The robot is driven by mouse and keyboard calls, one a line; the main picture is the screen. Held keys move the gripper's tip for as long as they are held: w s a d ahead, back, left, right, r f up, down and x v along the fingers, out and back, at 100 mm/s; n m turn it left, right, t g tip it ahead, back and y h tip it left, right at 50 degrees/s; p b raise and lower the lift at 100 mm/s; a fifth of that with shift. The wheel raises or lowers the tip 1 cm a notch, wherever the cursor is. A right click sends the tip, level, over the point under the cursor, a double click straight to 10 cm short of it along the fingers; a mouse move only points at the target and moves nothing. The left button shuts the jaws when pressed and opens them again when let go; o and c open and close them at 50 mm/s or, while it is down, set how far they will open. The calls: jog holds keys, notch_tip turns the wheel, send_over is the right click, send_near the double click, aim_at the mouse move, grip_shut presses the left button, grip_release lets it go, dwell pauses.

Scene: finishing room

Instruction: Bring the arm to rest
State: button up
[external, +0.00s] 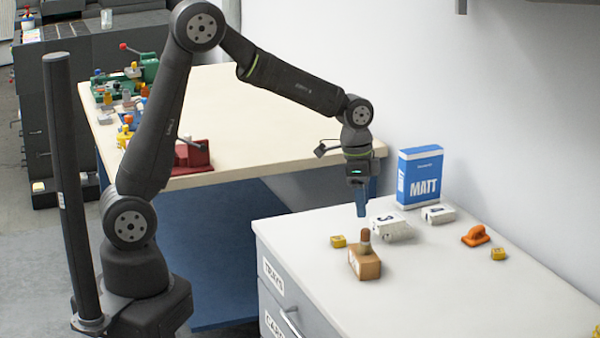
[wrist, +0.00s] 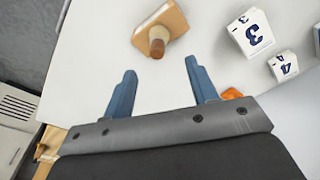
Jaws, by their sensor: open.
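My gripper (external: 361,200) hangs above the white cabinet top, pointing down. In the wrist view its two blue fingers (wrist: 162,88) stand wide apart with nothing between them. Below and in front of it is a wooden block with a brown knob (external: 365,263), which also shows in the wrist view (wrist: 160,32), beyond the fingertips and apart from them. My arm is bent high over the gap between the bench and the cabinet.
The cabinet top (external: 450,290) bears white numbered blocks (external: 391,228), a blue MATT box (external: 419,178) by the wall, an orange-handled item (external: 475,236) and small yellow blocks (external: 338,241). A wooden bench (external: 240,110) behind holds a red item (external: 192,154) and clutter.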

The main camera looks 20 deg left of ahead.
jog(key=f, duration=0.6)
jog(key=d+f, duration=0.1)
jog(key=f, duration=0.2)
jog(key=shift+f, duration=0.4)
jog(key=r, duration=0.5)
jog(key=shift+s+d, duration=0.2)
jog(key=shift+s, duration=0.2)
jog(key=s+d+r, duration=0.2)
jog(key=s+r, duration=0.4)
jog(key=s, duration=0.4)
jog(key=w+a+f, duration=0.3)
jog(key=w+a, duration=0.1)
jog(key=w, duration=0.6)
jog(key=w+a+f, duration=0.4)
jog(key=w+a, duration=0.1)
jog(key=w, duration=0.5)
jog(key=w+a+f, duration=0.4)
jog(key=w+a, duration=0.1)
jog(key=w, duration=0.5)
jog(key=shift+w, duration=0.4)
jog(key=s+d+r, duration=0.5)
jog(key=s+r, duration=0.1)
jog(key=s, duration=0.2)
notch_tip(320, 180, up, 2)
send_over(369, 232)
jog(key=w+a, duration=0.3)
jog(key=w, duration=0.2)
jog(key=shift+s+d, duration=0.15)
jog(key=shift+d, duration=0.05)
